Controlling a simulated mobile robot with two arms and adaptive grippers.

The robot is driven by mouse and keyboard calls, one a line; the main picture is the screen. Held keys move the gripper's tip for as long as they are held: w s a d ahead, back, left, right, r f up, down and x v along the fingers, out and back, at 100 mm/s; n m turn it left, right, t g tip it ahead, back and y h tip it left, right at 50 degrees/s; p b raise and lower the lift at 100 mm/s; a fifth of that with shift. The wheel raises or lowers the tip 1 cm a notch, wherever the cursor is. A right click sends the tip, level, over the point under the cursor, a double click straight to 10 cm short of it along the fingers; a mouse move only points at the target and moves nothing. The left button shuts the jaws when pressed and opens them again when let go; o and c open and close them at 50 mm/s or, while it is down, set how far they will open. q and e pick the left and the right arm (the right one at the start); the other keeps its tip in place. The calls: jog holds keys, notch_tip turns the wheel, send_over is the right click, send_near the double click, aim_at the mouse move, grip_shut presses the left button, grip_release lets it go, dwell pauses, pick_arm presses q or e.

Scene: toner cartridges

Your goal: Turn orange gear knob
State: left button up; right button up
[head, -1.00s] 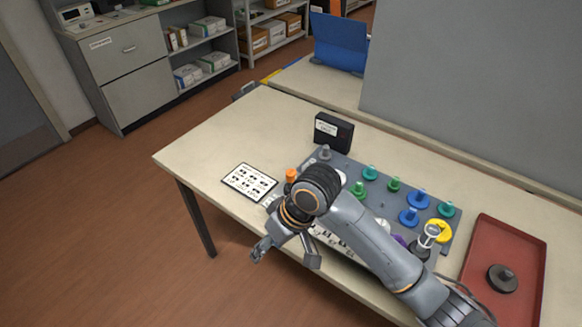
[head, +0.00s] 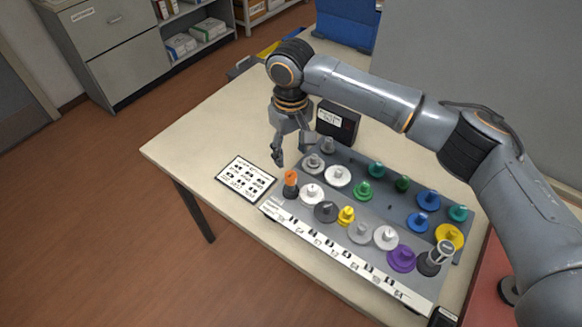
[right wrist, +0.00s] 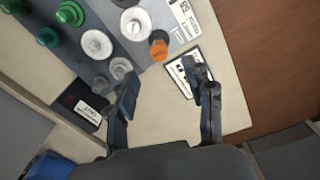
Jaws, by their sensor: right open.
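The orange gear knob (head: 291,177) stands upright on a dark base at the left front corner of the grey board (head: 389,212). It also shows in the right wrist view (right wrist: 158,49), above and between the fingers. My right gripper (head: 292,160) is open and empty. It points down above the table, just behind the orange knob and apart from it. In the right wrist view its two fingers (right wrist: 166,95) are spread wide. My left gripper is not in view.
Several coloured and white gear knobs, such as a purple one (head: 402,258), fill the board. A black box (head: 338,121) stands behind it, near my right gripper. A printed card (head: 245,178) lies left of the board. A red tray (head: 486,282) is at the right.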

send_over(291, 175)
notch_tip(291, 175, down, 4)
jog(key=shift+s+f+p, duration=0.15)
jog(key=shift+p, duration=0.2)
notch_tip(291, 175, down, 4)
jog(key=shift+r+p, duration=0.1)
jog(key=shift+p, duration=0.25)
jog(key=shift+f, duration=0.65)
jog(key=c, duration=1)
grip_shut()
jog(key=shift+n+p, duration=0.6)
jog(key=shift+n, duration=0.7)
jog(key=n+p, duration=0.1)
jog(key=n, duration=0.2)
jog(key=shift+n, duration=0.3)
jog(key=n, duration=0.6)
jog(key=shift+a+p, duration=0.1)
jog(key=shift+p, duration=0.2)
jog(key=n, duration=0.6)
jog(key=shift+n, duration=0.3)
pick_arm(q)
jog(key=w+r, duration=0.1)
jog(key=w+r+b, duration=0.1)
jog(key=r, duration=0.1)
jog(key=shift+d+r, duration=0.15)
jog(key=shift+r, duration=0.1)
pick_arm(e)
jog(key=n, duration=0.7)
